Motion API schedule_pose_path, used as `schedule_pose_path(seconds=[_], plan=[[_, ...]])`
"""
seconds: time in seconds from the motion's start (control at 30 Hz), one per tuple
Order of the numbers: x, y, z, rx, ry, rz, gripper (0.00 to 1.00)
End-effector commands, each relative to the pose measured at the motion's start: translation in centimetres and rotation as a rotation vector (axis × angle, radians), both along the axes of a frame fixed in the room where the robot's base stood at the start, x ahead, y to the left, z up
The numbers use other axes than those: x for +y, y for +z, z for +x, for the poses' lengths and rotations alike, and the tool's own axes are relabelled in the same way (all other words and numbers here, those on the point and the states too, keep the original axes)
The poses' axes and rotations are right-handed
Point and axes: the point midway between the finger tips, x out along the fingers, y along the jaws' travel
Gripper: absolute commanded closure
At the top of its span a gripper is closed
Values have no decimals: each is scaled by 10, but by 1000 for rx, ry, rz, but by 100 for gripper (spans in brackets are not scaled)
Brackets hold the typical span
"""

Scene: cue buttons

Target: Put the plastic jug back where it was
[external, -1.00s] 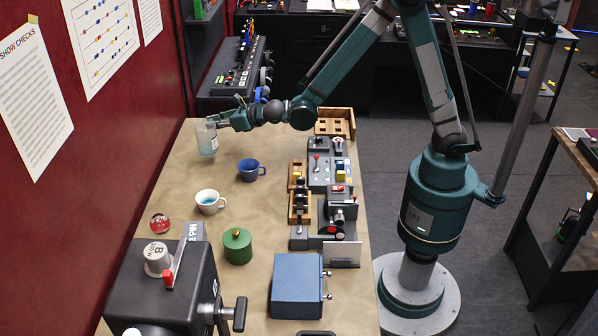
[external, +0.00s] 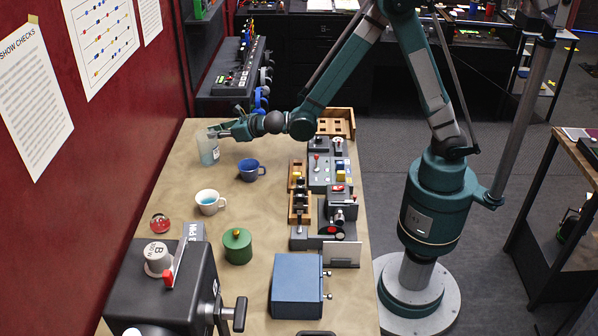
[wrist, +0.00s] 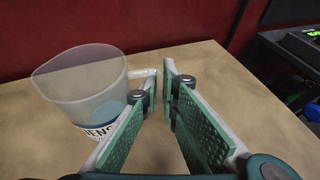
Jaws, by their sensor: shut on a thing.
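The plastic jug (external: 208,151) is translucent and upright at the far left end of the table. It shows large in the wrist view (wrist: 85,85) with a printed label low on its side and its handle towards me. My gripper (external: 220,132) is shut on the jug's handle, at the jug's right side. In the wrist view my green-padded fingers (wrist: 160,95) reach the handle, and part of it is hidden between them. The jug's base is at or just above the tabletop; I cannot tell whether it touches.
A blue mug (external: 248,171) and a white cup (external: 208,204) stand nearer on the table (external: 262,222). A green lidded pot (external: 237,247), a red ball (external: 159,223) and a blue box (external: 297,287) are further forward. Control blocks line the right edge. The red wall is close on the left.

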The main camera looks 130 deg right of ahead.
Motion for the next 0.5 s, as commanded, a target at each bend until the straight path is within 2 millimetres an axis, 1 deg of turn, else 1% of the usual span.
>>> schedule_pose_path(seconds=[0.07,0.1,0.2,0.5], plan=[[0,-3,0,0,0,0,100],[0,-3,0,0,0,0,93],[0,-2,0,0,0,0,80],[0,-2,0,0,0,0,80]])
